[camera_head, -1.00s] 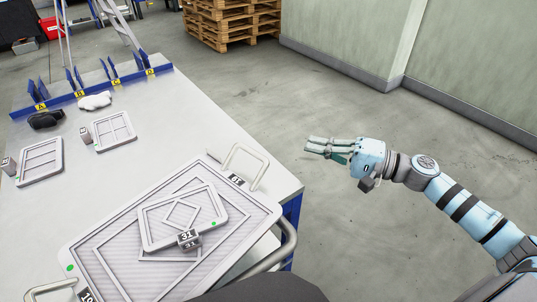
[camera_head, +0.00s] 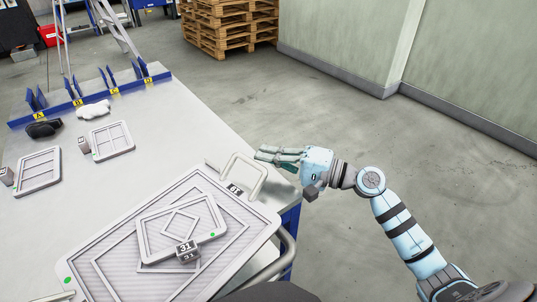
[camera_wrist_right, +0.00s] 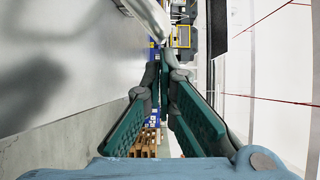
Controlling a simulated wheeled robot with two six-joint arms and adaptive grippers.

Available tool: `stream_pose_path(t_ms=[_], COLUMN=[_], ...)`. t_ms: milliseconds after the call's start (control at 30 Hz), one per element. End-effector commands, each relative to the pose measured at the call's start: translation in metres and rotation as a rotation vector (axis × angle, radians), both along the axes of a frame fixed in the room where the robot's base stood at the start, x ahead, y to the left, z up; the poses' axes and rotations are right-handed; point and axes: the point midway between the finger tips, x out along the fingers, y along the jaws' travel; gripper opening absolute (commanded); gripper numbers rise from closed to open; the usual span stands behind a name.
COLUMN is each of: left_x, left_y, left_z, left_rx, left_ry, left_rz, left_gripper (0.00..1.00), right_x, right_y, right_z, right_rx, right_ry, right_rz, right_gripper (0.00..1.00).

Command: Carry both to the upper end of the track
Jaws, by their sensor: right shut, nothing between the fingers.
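My left gripper is not in view.
A blue rack (camera_head: 90,95) with slots marked A to D runs along the table's far edge. Two smaller framed plates (camera_head: 112,140) (camera_head: 38,170), a black item (camera_head: 43,128) and a white item (camera_head: 93,110) lie nearby. Wooden pallets (camera_head: 230,25) stand behind; the floor at right is clear.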

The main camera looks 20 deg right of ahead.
Motion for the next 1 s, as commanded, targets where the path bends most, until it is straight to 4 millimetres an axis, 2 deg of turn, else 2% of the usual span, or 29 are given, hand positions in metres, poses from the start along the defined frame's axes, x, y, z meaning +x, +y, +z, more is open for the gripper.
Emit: stream_pose_path(t_ms=[133,300,667,767,933,1000], left_x=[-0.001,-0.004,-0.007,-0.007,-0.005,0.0], left_y=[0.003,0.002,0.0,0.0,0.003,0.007], left_z=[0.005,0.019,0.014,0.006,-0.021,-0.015], left_rx=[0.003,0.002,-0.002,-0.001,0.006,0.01], left_ry=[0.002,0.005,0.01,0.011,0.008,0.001], left_rz=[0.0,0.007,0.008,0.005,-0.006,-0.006], left_gripper=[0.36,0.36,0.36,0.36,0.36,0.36], right_x=[-0.002,-0.013,-0.012,-0.008,0.007,-0.014], right_y=[0.004,0.02,0.019,0.013,-0.011,-0.029], right_z=[0.001,0.003,-0.001,-0.003,-0.008,-0.006], right_rx=[0.001,0.001,-0.001,-0.002,-0.003,-0.012], right_ry=[0.001,0.001,0.0,-0.001,-0.002,0.009], right_rz=[0.001,0.001,0.001,0.004,0.013,0.016], right_gripper=[0.0,0.0,0.0,0.0,0.0,0.0])
